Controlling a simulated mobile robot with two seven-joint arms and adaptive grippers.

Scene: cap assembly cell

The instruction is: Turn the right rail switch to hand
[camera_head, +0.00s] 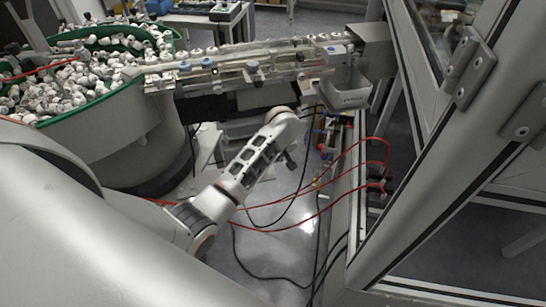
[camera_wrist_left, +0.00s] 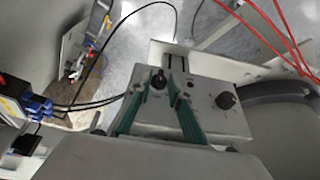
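In the left wrist view a grey control box (camera_wrist_left: 205,119) carries two black rotary knobs. One knob (camera_wrist_left: 158,79) is between the tips of my left gripper (camera_wrist_left: 159,87), whose two teal fingers are apart. I cannot tell whether the fingers touch this knob. The other knob (camera_wrist_left: 227,100) is to the right, clear of the fingers. The pictures do not show which knob is the right rail switch, and the knob settings are too small to read. In the head view the left gripper's fingers and the control box cannot be made out. My right gripper is not in view.
In the head view a green-rimmed bowl (camera_head: 116,88) holds many white caps, and a rail (camera_head: 240,66) runs right from it. A metal frame post (camera_head: 456,150) stands at right. Red tubes (camera_head: 345,160) and black cables hang over the floor. Red tubes also cross the wrist view's upper right.

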